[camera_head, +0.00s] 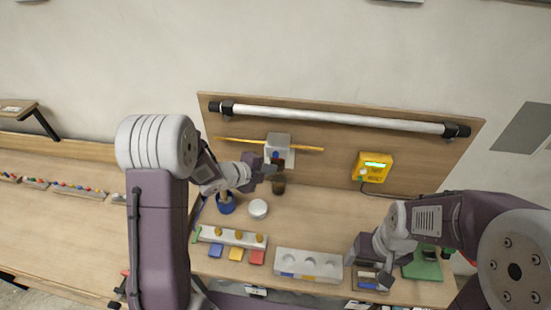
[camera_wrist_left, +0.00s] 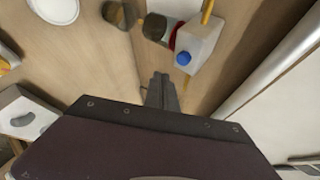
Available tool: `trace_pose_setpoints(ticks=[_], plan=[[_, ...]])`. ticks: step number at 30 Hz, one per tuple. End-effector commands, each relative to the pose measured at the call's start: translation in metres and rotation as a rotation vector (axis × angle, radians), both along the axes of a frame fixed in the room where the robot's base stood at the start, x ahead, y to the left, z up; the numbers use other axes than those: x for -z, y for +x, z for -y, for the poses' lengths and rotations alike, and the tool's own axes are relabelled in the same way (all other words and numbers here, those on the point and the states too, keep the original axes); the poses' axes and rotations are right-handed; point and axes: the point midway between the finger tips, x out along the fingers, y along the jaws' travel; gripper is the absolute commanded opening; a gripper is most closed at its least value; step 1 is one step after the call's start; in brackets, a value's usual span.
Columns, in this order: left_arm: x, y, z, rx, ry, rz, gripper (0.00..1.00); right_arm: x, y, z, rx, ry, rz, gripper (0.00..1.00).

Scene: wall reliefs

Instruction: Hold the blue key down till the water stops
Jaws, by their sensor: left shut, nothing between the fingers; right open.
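A pale grey box (camera_head: 279,141) is mounted on the wooden back panel, with a yellow rod running out of both sides. A round blue key (camera_wrist_left: 183,58) is on its face; in the head view it shows partly (camera_head: 276,154) just behind my left fingers. A dark cup (camera_head: 279,184) stands below the box. My left gripper (camera_head: 270,169) is shut and empty, in front of and just below the box. In the left wrist view its closed fingertips (camera_wrist_left: 160,80) appear apart from the key. My right gripper (camera_head: 372,275) is open, low at the right. I cannot make out any water.
A yellow device (camera_head: 373,167) with a green display hangs right of the box. A white bar (camera_head: 335,119) runs along the panel top. A white round lid (camera_head: 258,208), a blue-based object (camera_head: 226,205) and a grey block with hollows (camera_head: 308,265) occupy the table.

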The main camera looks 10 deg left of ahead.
Motion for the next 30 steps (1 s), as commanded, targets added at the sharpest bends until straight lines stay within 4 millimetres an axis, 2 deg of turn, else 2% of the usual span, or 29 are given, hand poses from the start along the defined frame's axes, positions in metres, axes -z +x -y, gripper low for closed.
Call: trace_pose_setpoints(ticks=[9, 23, 26, 28, 29, 30], plan=[[0.0, -0.025, 0.0, 0.001, 0.0, 0.001, 0.0, 0.011, 0.0, 0.0, 0.0, 0.0, 0.0, 0.78], [0.001, -0.026, 0.001, 0.003, 0.0, 0.001, 0.0, 0.012, 0.0, 0.0, 0.0, 0.0, 0.0, 0.78], [0.004, -0.024, 0.012, 0.028, 0.005, 0.04, 0.0, 0.032, 0.0, 0.0, 0.0, 0.0, 0.0, 0.78], [-0.004, -0.025, 0.023, 0.022, 0.001, 0.095, 0.0, 0.056, 0.0, 0.0, 0.0, 0.0, 0.0, 0.78], [-0.003, -0.026, 0.02, -0.033, 0.0, 0.091, 0.0, 0.067, 0.0, 0.0, 0.0, 0.0, 0.0, 0.78], [0.007, -0.031, 0.004, -0.179, -0.031, 0.02, 0.0, 0.079, 0.0, 0.0, 0.0, 0.0, 0.0, 0.78]])
